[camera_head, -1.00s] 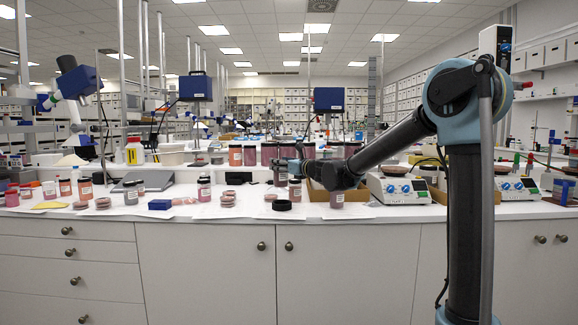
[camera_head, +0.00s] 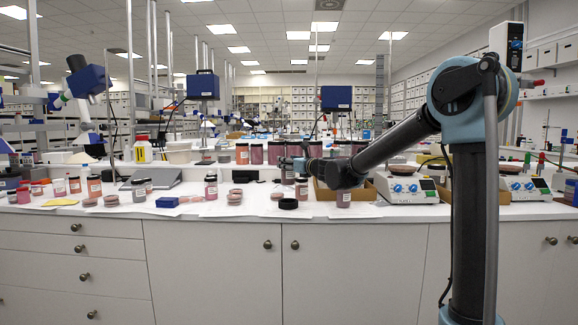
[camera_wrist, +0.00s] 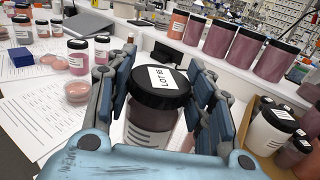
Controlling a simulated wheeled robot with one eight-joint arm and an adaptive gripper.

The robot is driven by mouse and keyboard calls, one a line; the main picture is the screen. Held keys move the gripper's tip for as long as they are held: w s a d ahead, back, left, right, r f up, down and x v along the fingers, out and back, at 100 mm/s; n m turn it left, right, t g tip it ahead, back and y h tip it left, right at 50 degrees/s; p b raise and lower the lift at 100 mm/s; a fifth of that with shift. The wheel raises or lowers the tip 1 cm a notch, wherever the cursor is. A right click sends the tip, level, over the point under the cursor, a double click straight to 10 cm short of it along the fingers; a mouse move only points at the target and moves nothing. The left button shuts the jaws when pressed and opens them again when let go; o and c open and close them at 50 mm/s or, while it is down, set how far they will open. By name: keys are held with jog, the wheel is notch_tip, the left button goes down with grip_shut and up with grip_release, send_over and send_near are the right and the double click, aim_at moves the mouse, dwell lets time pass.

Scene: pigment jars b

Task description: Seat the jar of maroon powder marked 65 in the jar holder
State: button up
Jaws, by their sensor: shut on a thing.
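The jar marked LOT 65 (camera_wrist: 155,108) shows large in the wrist view, upright or nearly so. It has a black lid with a white label, a dark reddish body and a second label lower down. My gripper (camera_wrist: 170,90) is shut around it, with a finger on each side. In the head view my gripper (camera_head: 297,164) is over the counter; the grasp is too small there to make out. A black ring, which looks like the jar holder (camera_head: 288,204), lies on the counter in the head view, below my gripper in the picture. I cannot find the ring in the wrist view.
A cardboard box (camera_wrist: 258,147) with jars is close on the right in the wrist view. Several powder jars (camera_wrist: 217,42) stand in a row beyond. Papers, pink dishes (camera_wrist: 77,91) and a blue box (camera_wrist: 20,57) lie left.

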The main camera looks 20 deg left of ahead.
aim_at(292, 185)
jog(key=shift+f, duration=2.9)
jog(key=shift+s+f, duration=0.1)
jog(key=shift+f, duration=1.6)
jog(key=o, duration=1.6)
jog(key=shift+c, duration=0.2)
jog(key=v, duration=1.2)
jog(key=shift+d, duration=0.1)
